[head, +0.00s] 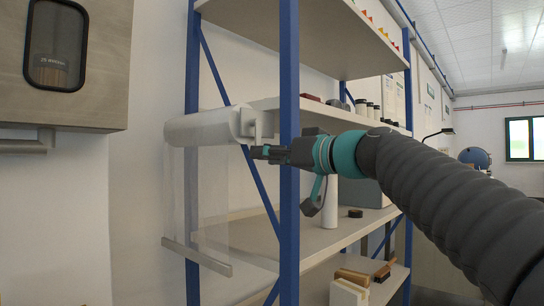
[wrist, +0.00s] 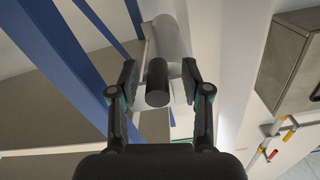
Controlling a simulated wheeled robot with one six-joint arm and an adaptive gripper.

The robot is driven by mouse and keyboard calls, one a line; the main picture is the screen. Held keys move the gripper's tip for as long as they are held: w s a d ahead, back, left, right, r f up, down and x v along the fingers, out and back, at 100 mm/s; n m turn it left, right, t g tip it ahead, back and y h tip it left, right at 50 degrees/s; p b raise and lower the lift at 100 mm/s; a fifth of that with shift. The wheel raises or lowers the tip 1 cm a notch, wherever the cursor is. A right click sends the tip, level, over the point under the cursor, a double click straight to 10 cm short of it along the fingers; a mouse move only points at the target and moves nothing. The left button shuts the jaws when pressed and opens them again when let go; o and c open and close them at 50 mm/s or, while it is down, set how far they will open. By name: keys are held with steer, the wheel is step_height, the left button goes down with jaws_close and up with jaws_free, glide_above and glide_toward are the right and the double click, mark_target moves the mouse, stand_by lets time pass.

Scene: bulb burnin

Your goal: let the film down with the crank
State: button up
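The white film roll (head: 205,127) is mounted at the left side of the blue-framed shelf rack. Clear film (head: 200,205) hangs from it down to a pale bottom bar (head: 197,257), which tilts down to the right in the picture. My gripper (head: 262,152) is beside the roll's right end, just below a grey end bracket (head: 262,123). In the wrist view my gripper (wrist: 159,82) is open, with the black crank handle (wrist: 157,84) between its fingers and a gap on each side. The roll (wrist: 166,38) shows behind the handle. The handle is not clear in the head view.
Blue rack posts (head: 289,200) stand close to my gripper. The shelves hold a white cylinder (head: 330,203), a dark puck (head: 355,213) and small jars (head: 366,108). A grey cabinet (head: 110,65) with a dark window is on the wall at left. Bare wall lies below it.

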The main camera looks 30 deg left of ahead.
steer(key=shift+d, duration=0.15)
steer(key=s+d, duration=0.1)
steer(key=d, duration=1)
steer(key=shift+s+d, duration=0.35)
